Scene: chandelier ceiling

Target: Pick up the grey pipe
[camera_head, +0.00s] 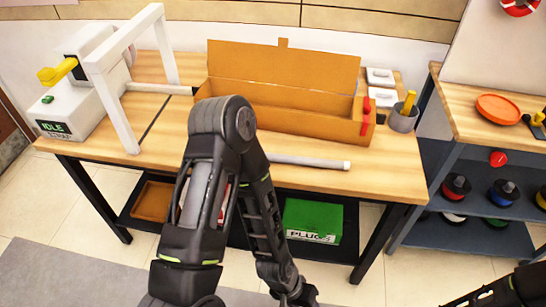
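A grey pipe (308,160) lies lengthwise near the front edge of the wooden workbench (385,180), below the open box. Its left end is hidden behind my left arm. Another light grey rod (158,88) runs from the white machine toward the box. My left arm bends in front of the bench, with its forearm hanging down past the front edge; its gripper fingers do not show. Part of my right arm shows at the bottom right corner, with no gripper fingers visible. Nothing of mine is seen touching the pipe.
An open orange-brown box (310,120) stands at the bench's back. The white machine (75,105) with its white frame (108,97) and IDLE sign is left. A grey cup (403,120) stands right. A green PLUGS bin (313,220) is on the lower shelf. A side shelf (460,233) stands right.

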